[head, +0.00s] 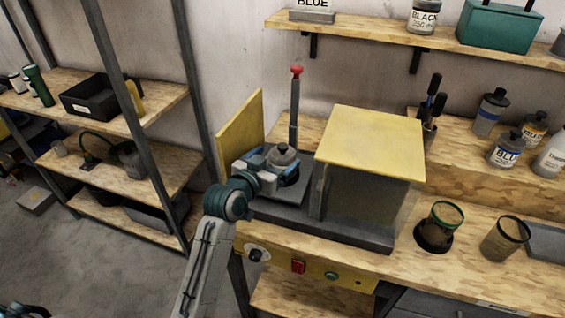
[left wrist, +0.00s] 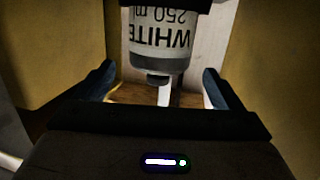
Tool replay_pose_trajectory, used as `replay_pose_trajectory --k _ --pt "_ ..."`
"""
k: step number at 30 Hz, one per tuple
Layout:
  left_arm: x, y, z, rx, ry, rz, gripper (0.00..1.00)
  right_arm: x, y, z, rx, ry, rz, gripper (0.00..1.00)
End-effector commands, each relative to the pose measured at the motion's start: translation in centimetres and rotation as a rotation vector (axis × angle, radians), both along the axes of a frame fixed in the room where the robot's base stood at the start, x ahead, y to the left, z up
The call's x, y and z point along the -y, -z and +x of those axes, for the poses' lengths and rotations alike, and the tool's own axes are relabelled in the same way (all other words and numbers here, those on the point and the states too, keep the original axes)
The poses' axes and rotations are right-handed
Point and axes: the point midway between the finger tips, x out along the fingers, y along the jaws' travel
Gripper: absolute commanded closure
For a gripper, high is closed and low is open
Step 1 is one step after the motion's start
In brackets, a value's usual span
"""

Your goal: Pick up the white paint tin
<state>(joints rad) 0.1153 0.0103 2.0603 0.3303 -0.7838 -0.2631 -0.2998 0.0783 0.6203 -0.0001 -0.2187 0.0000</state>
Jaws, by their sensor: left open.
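The white paint tin is a small bottle with a grey cap, and its label reads "WHITE 250 m" upside down in the left wrist view (left wrist: 160,42). In the head view its grey top (head: 284,156) shows at the machine with yellow panels on the bench. My left gripper (head: 270,168) is at the tin, its blue fingers open around the near side. In the left wrist view the two fingers are apart, one to each side of the tin, with gaps visible. The tin's lower part is hidden by the gripper in the head view.
A yellow panel (head: 240,133) stands left of the tin and a yellow-topped box (head: 371,135) stands right. A red-topped post (head: 295,105) rises behind. A shelf rack (head: 110,105) is at left.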

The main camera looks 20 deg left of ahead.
Motion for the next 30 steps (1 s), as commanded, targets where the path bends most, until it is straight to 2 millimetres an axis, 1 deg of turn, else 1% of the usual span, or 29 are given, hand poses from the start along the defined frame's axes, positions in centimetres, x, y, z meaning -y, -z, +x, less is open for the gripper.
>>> replay_pose_trajectory --k 1,4,12,14,15,17,21,24,30 --pt "0.2 -0.1 0.7 -0.002 0.000 -0.003 0.11 -0.1 -0.4 0.0 0.000 0.000 0.001 0.64" --pt "0.4 0.2 1.6 -0.001 0.000 -0.001 0.11 -0.1 -0.6 0.0 -0.001 0.001 0.001 0.64" --pt "0.4 0.4 1.8 -0.001 -0.001 0.000 0.11 -0.1 -0.6 0.0 -0.002 0.000 0.001 0.64" --pt "0.4 0.4 1.8 -0.001 -0.001 0.000 0.23 -0.1 -0.6 -0.1 -0.002 0.000 0.001 0.64" --pt "0.4 0.4 1.8 -0.001 -0.001 0.000 0.31 -0.1 -0.6 -0.1 -0.002 0.000 0.001 0.64" --pt "0.4 0.4 1.8 -0.001 -0.001 0.000 0.42 -0.1 -0.6 -0.1 -0.002 0.000 0.001 0.64" --pt "0.4 0.4 1.8 -0.001 -0.001 0.000 0.70 0.1 -0.6 -0.1 -0.002 0.000 -0.001 0.64" --pt "0.4 0.3 1.8 0.002 -0.001 0.000 0.87 0.2 -0.6 -0.1 -0.002 -0.001 -0.002 0.64" --pt "0.4 0.3 1.8 0.002 -0.001 0.000 0.87 0.4 -0.6 -0.1 -0.002 -0.001 -0.004 0.64"
